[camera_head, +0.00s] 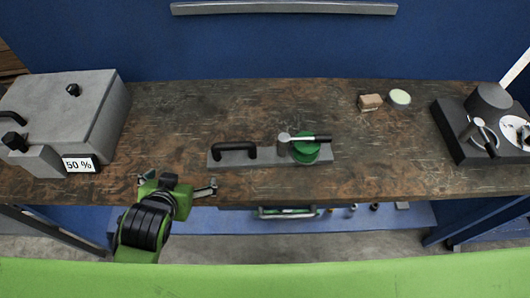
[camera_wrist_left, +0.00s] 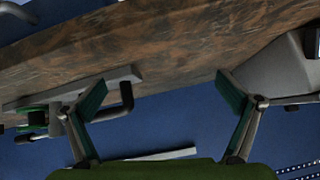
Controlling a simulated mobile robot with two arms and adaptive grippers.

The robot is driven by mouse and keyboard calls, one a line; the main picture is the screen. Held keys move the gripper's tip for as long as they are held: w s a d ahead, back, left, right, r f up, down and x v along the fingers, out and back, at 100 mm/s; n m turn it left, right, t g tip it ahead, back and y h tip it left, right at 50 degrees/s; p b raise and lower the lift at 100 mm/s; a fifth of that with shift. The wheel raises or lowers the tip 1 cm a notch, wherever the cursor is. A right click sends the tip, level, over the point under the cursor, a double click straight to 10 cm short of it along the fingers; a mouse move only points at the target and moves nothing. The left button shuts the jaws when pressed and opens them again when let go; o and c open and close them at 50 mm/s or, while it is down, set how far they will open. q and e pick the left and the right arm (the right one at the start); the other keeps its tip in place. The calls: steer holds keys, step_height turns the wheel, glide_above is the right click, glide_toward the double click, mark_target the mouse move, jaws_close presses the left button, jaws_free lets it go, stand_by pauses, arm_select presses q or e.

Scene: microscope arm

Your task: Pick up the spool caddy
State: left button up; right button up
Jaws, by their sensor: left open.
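The spool caddy is a long grey base (camera_head: 266,158) with a black handle (camera_head: 234,149) at its left end and a green spool (camera_head: 306,153) at its right end. It lies near the front edge of the worktable. A small tool with a black grip (camera_head: 310,138) lies across the spool. My left gripper (camera_head: 180,183) is open and empty at the table's front edge, left of the handle and apart from it. In the left wrist view the caddy base (camera_wrist_left: 105,82) and its handle (camera_wrist_left: 126,97) show beyond the left finger, which hides part of the caddy.
A grey box with a "50 %" display (camera_head: 80,164) stands at the table's left end. A small brown block (camera_head: 370,102) and a pale round dish (camera_head: 400,97) lie at the back right. A dark machine (camera_head: 465,135) fills the right end. The table around the caddy is clear.

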arm_select(q)
steer(key=w+d+r+t, duration=0.2)
steer(key=w+r+t, duration=0.2)
steer(key=w+r, duration=0.35)
steer(key=w+d+r+m+t+h, duration=0.35)
steer(key=d+r, duration=0.25)
steer(key=r, duration=0.5)
steer(key=w+d+r+m+t+h, duration=0.3)
steer(key=w+d+r+t+h, duration=0.15)
steer(key=r, duration=0.65)
steer(key=s+d+r+m+g+h, duration=0.2)
steer(key=s+d+r+m+h, duration=0.2)
steer(key=d+r+m+h, duration=0.35)
steer(key=s+d+f+m+g+h, duration=0.2)
steer(key=s+d+m+g+h, duration=0.6)
steer(key=d+m+g, duration=0.65)
steer(key=m+g+y+p, duration=0.2)
steer(key=m+g+y, duration=0.35)
steer(key=y, duration=1.75)
glide_above(233, 143)
steer(key=shift+t, duration=0.4)
steer(key=f, duration=2.7)
steer(key=shift+w+a+f, duration=0.1)
steer(key=shift+w+f, duration=0.2)
steer(key=shift+f, duration=0.65)
steer(key=f+p, duration=0.3)
steer(key=f, duration=0.1)
steer(key=shift+s, duration=0.35)
steer(key=shift+w+f, duration=0.1)
steer(key=shift+f, duration=0.55)
